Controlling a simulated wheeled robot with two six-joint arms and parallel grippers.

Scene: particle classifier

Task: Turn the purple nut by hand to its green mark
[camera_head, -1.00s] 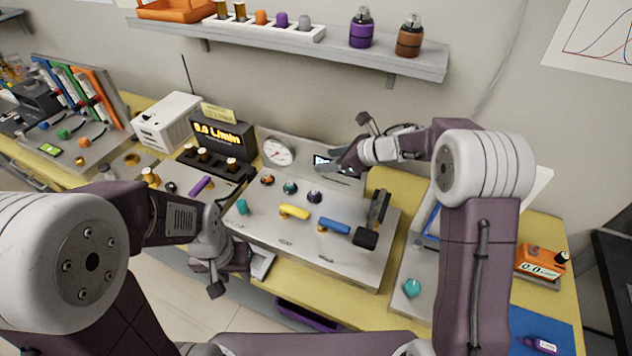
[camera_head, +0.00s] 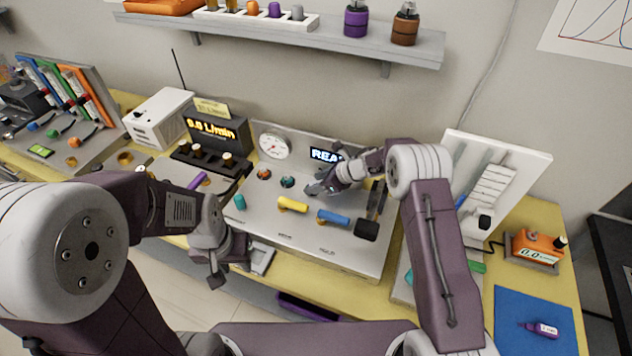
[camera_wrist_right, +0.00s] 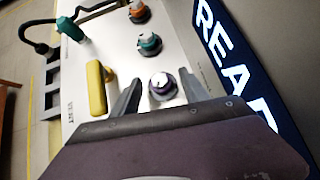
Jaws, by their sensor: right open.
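In the right wrist view the purple nut (camera_wrist_right: 162,84) has a pale top with a small dark mark and stands on the light panel. My right gripper (camera_wrist_right: 158,98) is open, with one finger on each side of the nut in that view; I cannot tell whether either touches it. In the head view my right gripper (camera_head: 314,188) is over the panel (camera_head: 270,228) and hides the nut. I cannot make out the green mark. My left gripper (camera_head: 222,272) hangs low in front of the panel, away from the nut; its opening is unclear.
A teal nut (camera_wrist_right: 150,44) and an orange nut (camera_wrist_right: 139,12) stand in a row with the purple one. A yellow handle (camera_head: 292,205) and a blue handle (camera_head: 333,217) are nearer the front. A lit display (camera_head: 325,155) and a gauge (camera_head: 274,145) stand behind.

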